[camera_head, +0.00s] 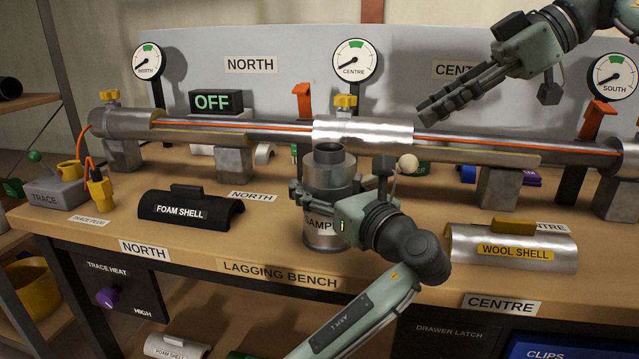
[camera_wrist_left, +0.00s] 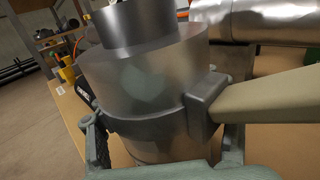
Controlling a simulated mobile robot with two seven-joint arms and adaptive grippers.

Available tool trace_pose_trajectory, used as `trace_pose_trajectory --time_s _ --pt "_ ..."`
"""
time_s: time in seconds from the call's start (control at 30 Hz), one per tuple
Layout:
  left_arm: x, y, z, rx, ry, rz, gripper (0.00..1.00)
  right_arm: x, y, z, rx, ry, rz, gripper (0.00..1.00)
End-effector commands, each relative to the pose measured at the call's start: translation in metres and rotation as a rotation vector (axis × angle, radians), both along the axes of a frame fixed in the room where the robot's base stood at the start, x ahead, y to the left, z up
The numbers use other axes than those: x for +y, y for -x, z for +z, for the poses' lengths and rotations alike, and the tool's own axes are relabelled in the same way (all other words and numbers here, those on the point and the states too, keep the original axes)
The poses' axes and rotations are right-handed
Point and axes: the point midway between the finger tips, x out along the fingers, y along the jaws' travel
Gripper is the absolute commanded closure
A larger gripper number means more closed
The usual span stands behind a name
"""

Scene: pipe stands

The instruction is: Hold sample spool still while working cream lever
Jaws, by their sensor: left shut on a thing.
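The sample spool (camera_head: 322,238) is a grey metal cylinder standing upright on the bench, with a narrower open neck on top and a partly hidden label. My left gripper (camera_head: 338,195) is shut around its body. In the left wrist view the fingers of the left gripper (camera_wrist_left: 150,125) press on both sides of the spool (camera_wrist_left: 140,70).
A long pipe (camera_head: 250,133) with a shiny sleeve (camera_head: 363,132) runs behind the spool on grey stands. The foam shell (camera_head: 190,209) lies left on the bench, the wool shell (camera_head: 512,248) right. Orange clamps (camera_head: 592,118) and gauges stand behind. Bench front between spool and shells is clear.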

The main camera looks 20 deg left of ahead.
Motion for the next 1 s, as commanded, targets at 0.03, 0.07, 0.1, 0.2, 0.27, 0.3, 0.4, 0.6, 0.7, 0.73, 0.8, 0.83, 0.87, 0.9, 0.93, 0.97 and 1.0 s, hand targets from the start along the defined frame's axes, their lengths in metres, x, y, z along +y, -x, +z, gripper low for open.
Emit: trace_pose_trajectory --time_s 0.03,0.07,0.1,0.2,0.27,0.3,0.4,0.6,0.7,0.73,0.8,0.83,0.87,0.9,0.93,0.97,1.0 --pt "0.0 0.0 0.0 0.0 0.0 -0.001 0.67 0.0 0.0 0.0 0.0 0.0 0.0 0.66" --pt "0.0 0.0 0.0 0.0 0.0 -0.001 0.68 0.0 0.0 0.0 0.0 0.0 0.0 0.66" --pt "0.0 0.0 0.0 0.0 0.0 -0.001 0.68 0.0 0.0 0.0 0.0 0.0 0.0 0.66" --pt "0.0 0.0 0.0 0.0 0.0 -0.001 0.68 0.0 0.0 0.0 0.0 0.0 0.0 0.66" --pt "0.0 0.0 0.0 0.0 0.0 -0.001 0.68 0.0 0.0 0.0 0.0 0.0 0.0 0.72" --pt "0.0 0.0 0.0 0.0 0.0 -0.001 0.68 0.0 0.0 0.0 0.0 0.0 0.0 0.77" --pt "0.0 0.0 0.0 0.0 0.0 -0.001 0.69 0.0 0.001 -0.001 -0.001 0.0 0.006 0.89" --pt "0.0 0.0 -0.001 0.0 0.0 -0.001 0.69 0.003 0.047 -0.032 -0.07 -0.026 0.245 1.0" --pt "0.0 0.0 0.0 0.001 0.001 -0.001 0.69 -0.002 0.102 -0.061 -0.154 -0.087 0.518 1.0" --pt "0.0 0.0 0.0 0.001 0.001 -0.001 0.69 -0.004 0.12 -0.069 -0.185 -0.116 0.609 1.0" --pt "0.0 0.0 0.0 0.001 0.001 -0.001 0.69 -0.015 0.164 -0.087 -0.253 -0.198 0.819 1.0" --pt "0.0 0.0 0.0 0.001 0.001 -0.001 0.69 -0.02 0.181 -0.093 -0.282 -0.237 0.903 1.0" --pt "0.0 0.0 0.0 0.001 0.001 0.0 0.69 -0.025 0.199 -0.098 -0.311 -0.28 0.983 1.0" --pt "0.0 0.0 0.0 0.001 0.001 0.0 0.69 -0.033 0.22 -0.105 -0.347 -0.339 1.087 1.0" --pt "0.0 0.0 0.0 0.001 0.0 0.0 0.69 -0.04 0.236 -0.11 -0.374 -0.387 1.159 1.0" --pt "0.0 0.0 -0.001 0.001 0.0 0.0 0.69 -0.046 0.251 -0.115 -0.402 -0.443 1.222 1.0" --pt "0.0 0.0 -0.001 0.001 0.0 0.0 0.69 -0.048 0.261 -0.121 -0.437 -0.516 1.25 1.0"
